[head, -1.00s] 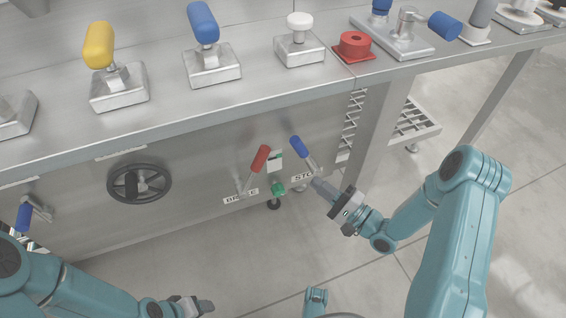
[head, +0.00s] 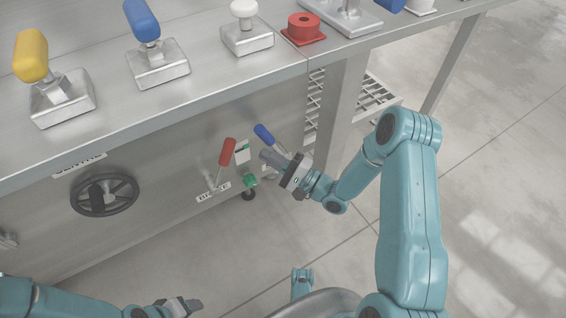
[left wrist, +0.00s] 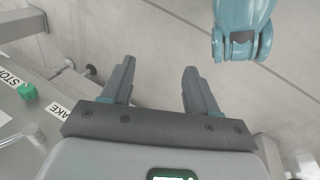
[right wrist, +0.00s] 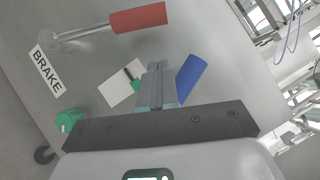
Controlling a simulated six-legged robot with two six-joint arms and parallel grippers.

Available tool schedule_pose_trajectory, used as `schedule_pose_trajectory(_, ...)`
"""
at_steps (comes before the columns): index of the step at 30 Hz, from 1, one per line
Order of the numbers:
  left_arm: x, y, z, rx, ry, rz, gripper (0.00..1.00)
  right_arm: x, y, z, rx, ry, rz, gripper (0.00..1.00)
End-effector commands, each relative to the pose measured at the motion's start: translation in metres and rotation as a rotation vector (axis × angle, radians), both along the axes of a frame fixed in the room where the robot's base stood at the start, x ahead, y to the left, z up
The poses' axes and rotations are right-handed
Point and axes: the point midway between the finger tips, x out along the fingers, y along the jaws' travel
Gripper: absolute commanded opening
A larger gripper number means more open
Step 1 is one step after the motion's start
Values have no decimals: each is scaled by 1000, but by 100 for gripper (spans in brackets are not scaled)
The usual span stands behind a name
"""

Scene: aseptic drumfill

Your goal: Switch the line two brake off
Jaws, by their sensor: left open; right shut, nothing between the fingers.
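A red-handled lever (head: 227,153) stands on the front panel above a BRAKE label (head: 213,191). In the right wrist view the red grip (right wrist: 138,17) is at the top, with the BRAKE label (right wrist: 46,71) to the left. A blue-handled lever (head: 264,134) is just right of it; its blue grip (right wrist: 191,78) is partly hidden behind my right fingers. My right gripper (head: 265,156) is shut and empty, close to the blue lever and to the right of the red one. My left gripper (left wrist: 157,75) is open and empty, low over the floor (head: 195,303).
A green knob (head: 250,181) sits between the levers, below a small tag. A black handwheel (head: 104,195) is on the panel at left. Above, the bench carries yellow (head: 31,55), blue (head: 141,19) and white (head: 244,8) handled valves and a red round button (head: 303,27).

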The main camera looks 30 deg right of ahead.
Motion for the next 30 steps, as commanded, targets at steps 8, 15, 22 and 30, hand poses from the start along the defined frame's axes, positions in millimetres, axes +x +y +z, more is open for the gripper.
schedule_pose_trajectory(8,-11,-2,18,-8,37,-5,60,27,36,20,2,0,2,0)
schedule_pose_trajectory(15,-14,-3,22,-9,45,-10,60,29,50,23,1,1,0,0)
schedule_pose_trajectory(22,-14,-3,22,-9,45,-10,60,29,50,23,1,1,-1,0)
schedule_pose_trajectory(30,-14,-3,22,-9,45,-10,60,32,50,24,-10,-2,-1,0)
